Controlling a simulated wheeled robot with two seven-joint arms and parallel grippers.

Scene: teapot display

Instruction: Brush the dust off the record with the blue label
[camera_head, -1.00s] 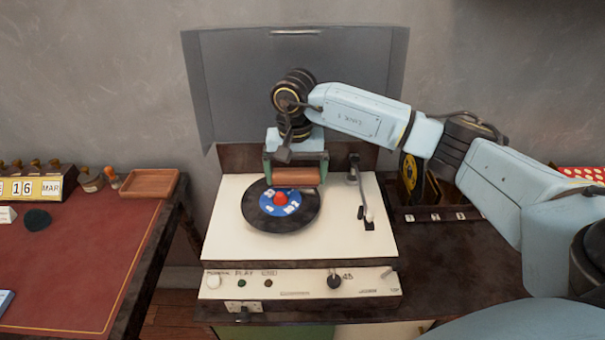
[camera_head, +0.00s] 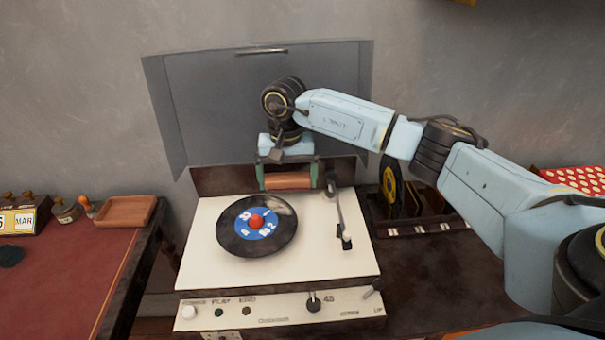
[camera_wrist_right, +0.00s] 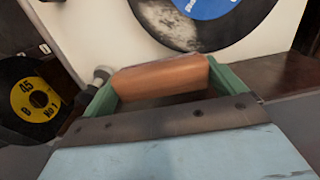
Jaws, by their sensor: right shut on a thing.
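The record with the blue label (camera_head: 235,236) lies flat on the white record player (camera_head: 205,257), a red knob at its centre. A pale dusty patch shows on its upper right; in the wrist view a pale smear crosses the black record (camera_wrist_right: 168,25). My right gripper (camera_head: 288,176), with green fingers, is shut on a reddish-brown brush (camera_head: 287,181), which also shows in the wrist view (camera_wrist_right: 160,78). The brush is behind the record in the head view and looks clear of it. Its underside is hidden. My left gripper is out of view.
The tonearm (camera_head: 338,208) stands right of the record. The open grey lid (camera_head: 215,110) rises behind. A rack (camera_head: 430,226) on the right holds a yellow-label record (camera_head: 391,183). A red-topped desk (camera_head: 75,275) with a wooden tray (camera_head: 125,211) is at left.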

